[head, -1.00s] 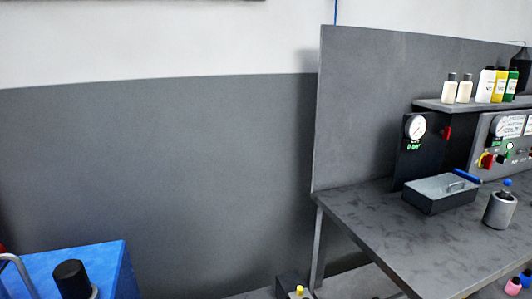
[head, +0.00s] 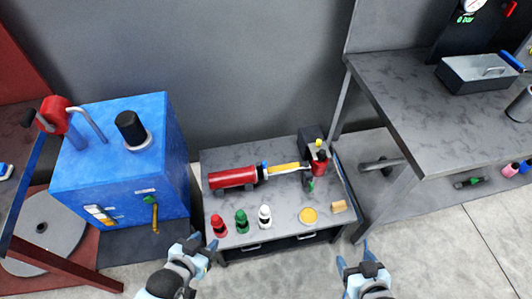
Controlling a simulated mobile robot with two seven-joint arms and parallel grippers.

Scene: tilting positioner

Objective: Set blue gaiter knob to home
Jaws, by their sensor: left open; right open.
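I cannot make out a knob that is clearly the blue gaiter knob. On the low grey bench (head: 285,206) stand three small cone-shaped pieces with dark tops: a red one (head: 219,226), a green one (head: 242,223) and a white one (head: 265,217). A small blue part (head: 265,170) shows at the end of a red cylinder (head: 232,177) on the same bench. My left gripper (head: 202,246) is open and empty in front of the bench's left side. My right gripper (head: 355,256) is open and empty in front of its right end.
A blue cabinet (head: 120,180) with a black knob (head: 130,128) on top stands left of the bench. A yellow disc (head: 308,216) and a tan block (head: 339,206) lie on the bench. A taller grey worktable (head: 420,90) with a metal tray (head: 475,74) stands right.

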